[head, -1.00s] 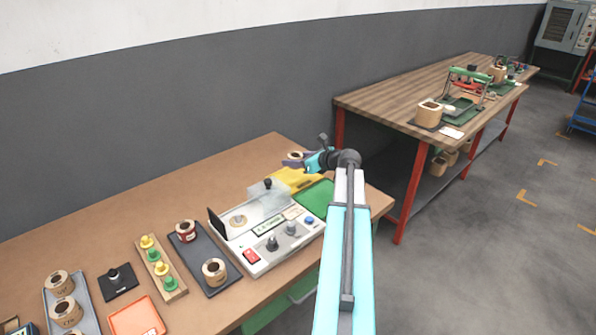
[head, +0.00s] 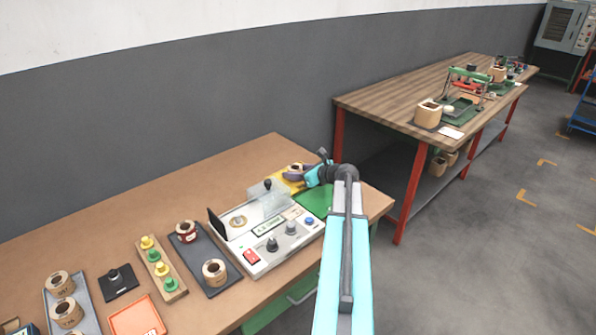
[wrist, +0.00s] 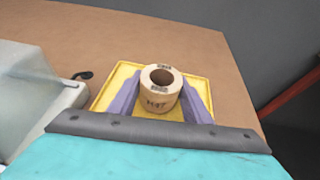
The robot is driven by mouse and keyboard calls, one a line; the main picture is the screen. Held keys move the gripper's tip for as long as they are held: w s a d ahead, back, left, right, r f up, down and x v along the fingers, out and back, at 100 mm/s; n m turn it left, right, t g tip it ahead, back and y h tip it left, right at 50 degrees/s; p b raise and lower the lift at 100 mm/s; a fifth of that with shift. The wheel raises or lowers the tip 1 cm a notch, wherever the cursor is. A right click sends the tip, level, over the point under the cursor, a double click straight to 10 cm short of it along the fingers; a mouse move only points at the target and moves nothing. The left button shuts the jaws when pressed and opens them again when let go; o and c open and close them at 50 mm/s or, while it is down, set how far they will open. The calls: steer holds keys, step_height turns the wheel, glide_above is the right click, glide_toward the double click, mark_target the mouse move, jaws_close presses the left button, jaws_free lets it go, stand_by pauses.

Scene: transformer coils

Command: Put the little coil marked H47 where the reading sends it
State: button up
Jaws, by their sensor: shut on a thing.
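The little coil marked H47 (wrist: 158,92) is a pale tan ring with a dark hole, its marking facing the wrist camera. My gripper (wrist: 158,98) is shut on it, one purple finger on each side. Below or around it in the wrist view is a yellow tray (wrist: 104,92); I cannot tell whether the coil touches it. In the head view my gripper (head: 297,171) and the coil (head: 296,167) are over the yellow tray (head: 275,179), behind the tester (head: 262,245). The tester has a small display, knobs and a clear cover; its reading is too small to read.
A green mat (head: 316,200) lies beside the yellow tray. A dark tray (head: 205,262) with two coils, a peg board (head: 160,268), an orange tray (head: 136,318) and a grey tray (head: 88,318) with coils stand to the left. A wooden bench (head: 400,95) stands at right.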

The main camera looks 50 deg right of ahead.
steer(key=shift+f, duration=0.15)
steer(key=o, duration=1.2)
steer(key=shift+o, duration=0.2)
steer(key=b+v, duration=0.1)
steer(key=v, duration=1.1)
